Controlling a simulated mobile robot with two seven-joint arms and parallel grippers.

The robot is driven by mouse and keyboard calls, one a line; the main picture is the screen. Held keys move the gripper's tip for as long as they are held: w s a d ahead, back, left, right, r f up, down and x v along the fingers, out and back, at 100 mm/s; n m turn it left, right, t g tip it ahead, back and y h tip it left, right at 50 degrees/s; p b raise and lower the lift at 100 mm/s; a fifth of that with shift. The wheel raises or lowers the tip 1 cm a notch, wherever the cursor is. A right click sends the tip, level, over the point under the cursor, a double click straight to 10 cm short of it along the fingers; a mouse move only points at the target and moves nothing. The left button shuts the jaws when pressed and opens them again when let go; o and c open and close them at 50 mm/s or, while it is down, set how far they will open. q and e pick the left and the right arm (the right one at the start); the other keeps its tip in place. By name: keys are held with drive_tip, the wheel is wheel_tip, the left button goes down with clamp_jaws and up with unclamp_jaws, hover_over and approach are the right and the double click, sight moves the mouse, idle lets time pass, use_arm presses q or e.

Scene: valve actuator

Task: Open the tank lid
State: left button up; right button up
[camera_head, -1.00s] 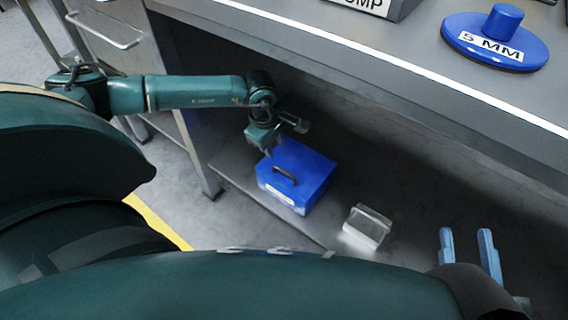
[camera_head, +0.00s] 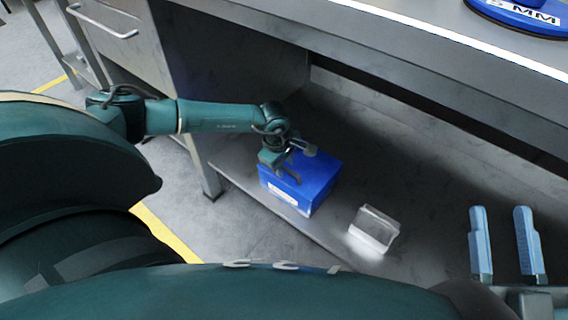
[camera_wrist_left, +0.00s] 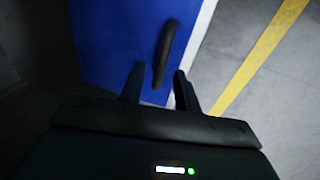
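The blue box-shaped tank (camera_head: 318,183) stands on the low shelf under the workbench, with its blue lid face up. Its black handle shows clearly in the left wrist view (camera_wrist_left: 166,50); in the head view my gripper covers it. My left gripper (camera_head: 284,177) is over the lid. In the left wrist view its two dark fingers (camera_wrist_left: 157,82) are spread, with the handle's near end between them in the picture. I cannot tell whether they touch it. My right gripper (camera_head: 498,212), with pale blue fingers, is open and empty at the lower right, away from the tank.
A clear open container (camera_head: 374,230) stands on the shelf (camera_head: 330,240) right of the tank. The workbench (camera_head: 400,60) overhangs the shelf from behind. A bench leg (camera_head: 203,170) stands left of the tank.

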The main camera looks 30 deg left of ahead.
use_arm(q)
clamp_jaws()
idle(0.3)
